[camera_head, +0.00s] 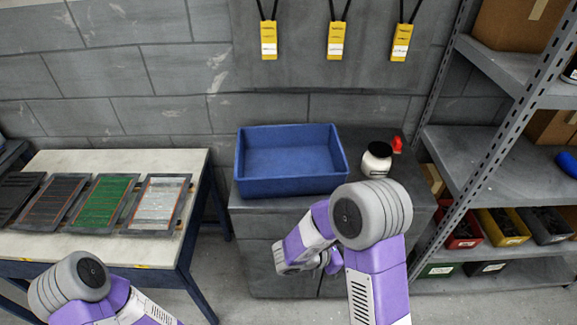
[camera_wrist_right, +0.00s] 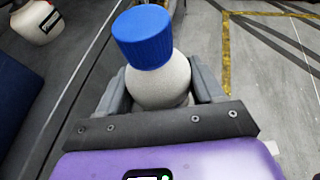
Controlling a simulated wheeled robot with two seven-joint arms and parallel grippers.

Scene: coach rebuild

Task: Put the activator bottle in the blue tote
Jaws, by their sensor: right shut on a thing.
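The blue tote (camera_head: 290,187) stands open on the grey cabinet top in the head view, and its inside looks empty. A dark blue part of it shows at the left edge of the wrist view (camera_wrist_right: 12,95). My right gripper (camera_wrist_right: 160,88) is shut on a white bottle with a blue cap (camera_wrist_right: 150,45), cap towards the top of the picture. No label shows on this bottle, so I cannot read whether it is the activator. In the head view my right arm hides it, in front of the cabinet. My left gripper is out of view; only its arm shows.
A second white bottle (camera_head: 377,160) with a dark label stands right of the tote, beside a red object (camera_head: 397,145). A metal shelf rack (camera_head: 480,170) with bins is on the right. A table (camera_head: 130,165) with several panels is on the left.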

